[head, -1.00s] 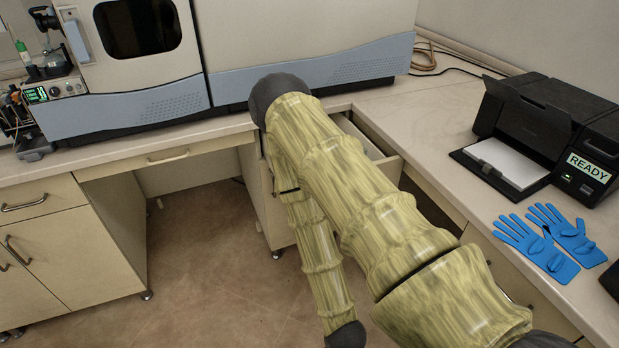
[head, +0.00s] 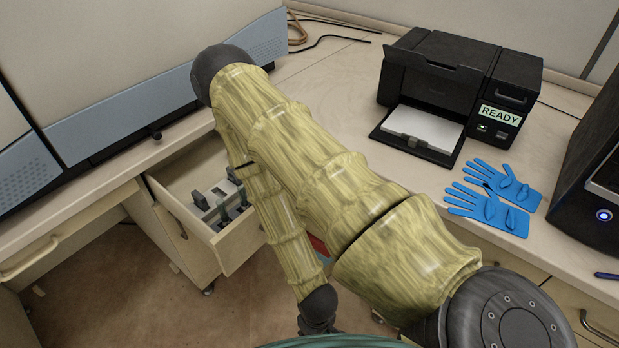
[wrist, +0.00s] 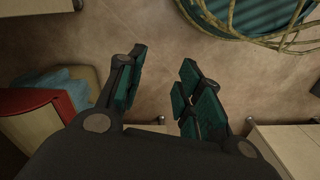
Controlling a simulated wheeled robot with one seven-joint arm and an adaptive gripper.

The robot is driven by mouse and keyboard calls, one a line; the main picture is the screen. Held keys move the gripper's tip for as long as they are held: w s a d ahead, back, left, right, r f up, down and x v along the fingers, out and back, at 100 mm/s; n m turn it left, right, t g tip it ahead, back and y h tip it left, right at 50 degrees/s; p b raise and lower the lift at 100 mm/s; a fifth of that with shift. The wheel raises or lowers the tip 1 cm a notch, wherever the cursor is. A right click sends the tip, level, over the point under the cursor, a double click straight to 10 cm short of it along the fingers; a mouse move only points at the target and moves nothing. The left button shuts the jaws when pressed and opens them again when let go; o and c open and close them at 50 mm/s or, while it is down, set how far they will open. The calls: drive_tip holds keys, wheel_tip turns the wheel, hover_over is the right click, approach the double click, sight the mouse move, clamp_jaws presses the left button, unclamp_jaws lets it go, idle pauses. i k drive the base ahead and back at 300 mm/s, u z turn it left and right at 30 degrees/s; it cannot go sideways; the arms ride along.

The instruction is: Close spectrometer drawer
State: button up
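The open drawer (head: 240,236) stands out from the cabinet under the corner of the worktop in the head view, left of my arm. It holds a grey divided insert with dark items (head: 222,205). My arm crosses in front of its right side and hides part of it. My gripper hangs low in the head view (head: 318,312), on the near side of the drawer and apart from it, mostly hidden. In the wrist view my gripper (wrist: 162,65) has its two fingers apart, with only floor between them. The spectrometer (head: 150,60) stands on the worktop above.
A black printer (head: 450,85), blue gloves (head: 492,200) and a black computer case (head: 595,165) are on the right worktop. A red-edged container (wrist: 35,98) with blue cloth shows at left in the wrist view. Brown floor (head: 95,270) is clear before the cabinets.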

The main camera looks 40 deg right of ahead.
sight(200, 165)
drive_tip(key=z, duration=0.55)
drive_tip(key=i, duration=0.5)
drive_tip(key=z, duration=0.5)
drive_tip(key=k, duration=0.5)
drive_tip(key=z, duration=0.95)
drive_tip(key=k, duration=0.8)
drive_tip(key=u, duration=0.65)
drive_tip(key=i, duration=0.45)
drive_tip(key=z, duration=0.05)
